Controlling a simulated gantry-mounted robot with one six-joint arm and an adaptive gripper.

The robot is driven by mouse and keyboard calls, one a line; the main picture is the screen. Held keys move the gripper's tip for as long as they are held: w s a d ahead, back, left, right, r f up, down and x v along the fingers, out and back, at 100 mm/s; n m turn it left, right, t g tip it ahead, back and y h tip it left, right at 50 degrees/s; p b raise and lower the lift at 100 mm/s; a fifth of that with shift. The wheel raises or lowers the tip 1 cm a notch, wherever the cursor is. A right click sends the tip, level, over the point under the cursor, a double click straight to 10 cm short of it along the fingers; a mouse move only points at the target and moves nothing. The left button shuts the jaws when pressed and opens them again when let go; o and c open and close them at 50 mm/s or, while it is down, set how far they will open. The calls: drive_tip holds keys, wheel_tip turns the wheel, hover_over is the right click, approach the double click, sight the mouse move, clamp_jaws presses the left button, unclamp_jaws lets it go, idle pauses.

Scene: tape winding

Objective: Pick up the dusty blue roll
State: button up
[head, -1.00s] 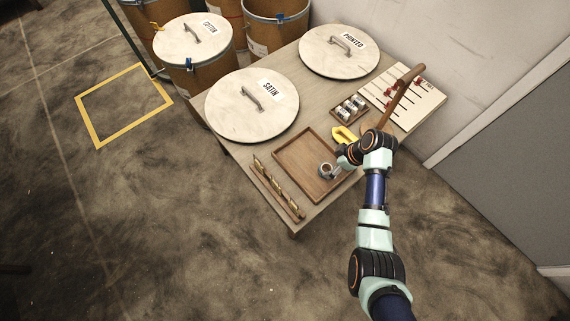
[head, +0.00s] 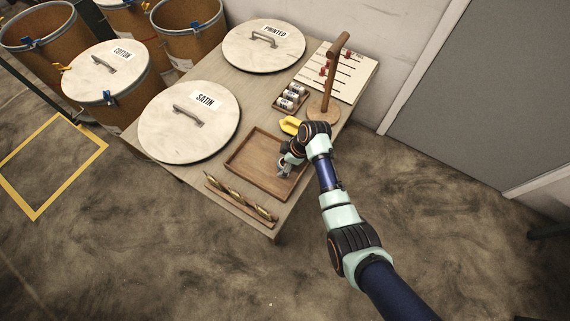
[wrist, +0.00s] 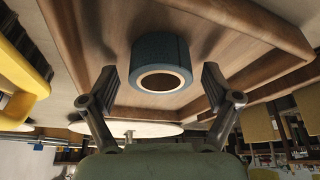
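The dusty blue roll (wrist: 158,55) lies in the wooden tray, its pale inner ring facing my wrist camera. The tray (head: 240,155) is on the table; it also fills the top of the wrist view (wrist: 250,55). My gripper (wrist: 160,80) is open, with one finger on each side of the roll and a visible gap to both. The roll is not in its grasp. In the head view my gripper (head: 284,170) is low over the right part of the tray, and I cannot clearly make out the roll there.
A yellow object (head: 290,125) sits close behind my gripper. Beyond it are a small rack of rolls (head: 291,97) and a wooden stand (head: 331,80). A rack of brass-coloured pieces (head: 240,200) lies along the front edge. Round lids marked SATIN (head: 180,130) and PRINTED (head: 255,55) cover the left and back.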

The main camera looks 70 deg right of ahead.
drive_tip(key=c, duration=1.1)
wheel_tip(320, 180, up, 20)
drive_tip(key=p, duration=1)
drive_tip(key=shift+p, duration=0.35)
